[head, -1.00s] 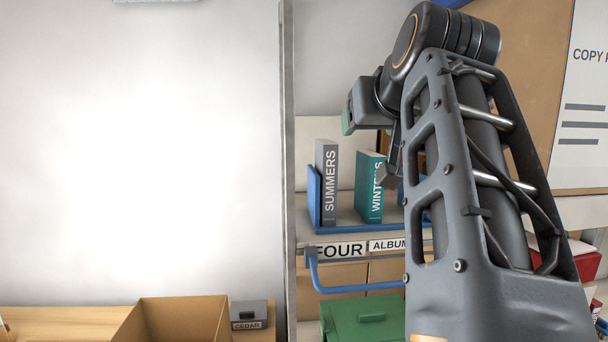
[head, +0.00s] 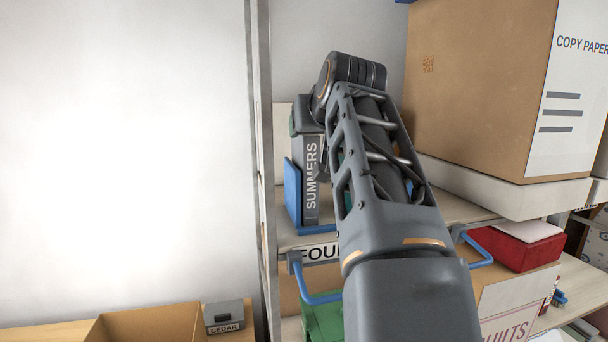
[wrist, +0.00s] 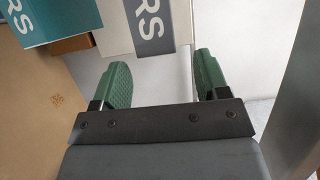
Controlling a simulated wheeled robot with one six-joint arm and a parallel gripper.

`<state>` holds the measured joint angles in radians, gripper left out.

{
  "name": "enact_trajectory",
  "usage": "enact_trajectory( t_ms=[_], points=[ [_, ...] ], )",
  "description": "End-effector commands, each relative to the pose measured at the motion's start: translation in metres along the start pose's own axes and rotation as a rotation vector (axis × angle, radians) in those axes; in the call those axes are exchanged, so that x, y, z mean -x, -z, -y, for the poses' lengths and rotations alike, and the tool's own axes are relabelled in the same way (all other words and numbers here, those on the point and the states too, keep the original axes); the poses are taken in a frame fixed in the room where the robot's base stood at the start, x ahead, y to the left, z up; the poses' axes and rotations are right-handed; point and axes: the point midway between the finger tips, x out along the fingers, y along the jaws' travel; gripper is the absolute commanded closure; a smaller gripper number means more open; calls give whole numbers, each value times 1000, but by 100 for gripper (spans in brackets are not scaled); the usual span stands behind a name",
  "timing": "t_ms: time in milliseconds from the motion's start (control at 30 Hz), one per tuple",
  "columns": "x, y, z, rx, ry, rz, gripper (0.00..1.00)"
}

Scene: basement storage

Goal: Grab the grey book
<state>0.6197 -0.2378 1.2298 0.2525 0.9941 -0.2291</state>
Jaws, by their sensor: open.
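The grey book (head: 311,180) stands upright on the shelf, its spine lettered SUMMERS. In the wrist view the end of its spine (wrist: 150,25) shows at the top, roughly in line with the gap between the jaws and apparently just beyond the fingertips. My gripper (wrist: 160,75) is open, with green pads and nothing between them. In the head view it is at the upper part of the grey book, mostly hidden by my arm. The teal book (wrist: 35,20) is left of the grey book in the wrist view; my arm mostly hides it in the head view.
A blue bookend (head: 292,192) stands just left of the grey book, beside the shelf's metal post (head: 263,150). A large copy paper box (head: 475,90) fills the shelf's right. A green box (head: 320,318) and an open carton (head: 150,325) are below.

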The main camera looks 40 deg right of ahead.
Motion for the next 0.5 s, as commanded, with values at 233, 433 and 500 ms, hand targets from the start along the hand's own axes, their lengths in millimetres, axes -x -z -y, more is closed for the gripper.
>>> enact_trajectory(
  t_ms=[233,433,500],
  points=[
    [-30,3,-1,-1,0,5,32],
    [-49,1,-1,-1,0,3,32],
    [-51,1,-1,-1,-1,1,32]
  ],
)
